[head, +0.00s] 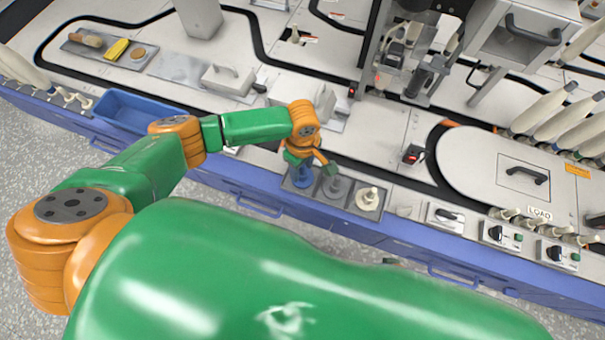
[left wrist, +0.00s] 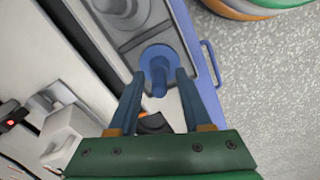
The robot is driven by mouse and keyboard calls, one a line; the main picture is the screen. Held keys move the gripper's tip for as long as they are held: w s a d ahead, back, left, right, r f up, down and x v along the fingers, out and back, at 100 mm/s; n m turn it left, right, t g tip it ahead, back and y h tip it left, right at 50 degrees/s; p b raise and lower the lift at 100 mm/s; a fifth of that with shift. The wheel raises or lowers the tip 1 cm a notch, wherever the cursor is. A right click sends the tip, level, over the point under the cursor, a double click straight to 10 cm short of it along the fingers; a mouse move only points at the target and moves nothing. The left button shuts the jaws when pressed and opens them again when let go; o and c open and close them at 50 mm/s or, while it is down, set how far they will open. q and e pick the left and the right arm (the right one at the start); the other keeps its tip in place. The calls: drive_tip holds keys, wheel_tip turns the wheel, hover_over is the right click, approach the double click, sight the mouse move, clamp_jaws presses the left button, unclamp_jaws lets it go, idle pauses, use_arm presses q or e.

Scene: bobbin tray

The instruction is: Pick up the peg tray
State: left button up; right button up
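The peg tray (head: 352,208) is a grey tray at the front edge of the bench. It holds a blue bobbin (head: 301,176), a grey bobbin (head: 335,187) and a cream bobbin (head: 368,198) in a row. My left gripper (head: 312,165) is over the tray's left end, by the blue bobbin. In the left wrist view, its fingers (left wrist: 160,74) are apart, with the blue bobbin (left wrist: 157,62) seen between their tips. Whether they touch it cannot be told. Part of the tray (left wrist: 172,28) shows beyond. My right gripper is not in view.
A blue bin (head: 135,112) is at the bench's left front. A flat tray with a yellow item (head: 116,49) lies at the back left. Control switches (head: 500,234) line the front right. A white box (head: 228,80) stands behind my left arm.

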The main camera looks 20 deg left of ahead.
use_arm(q)
clamp_jaws()
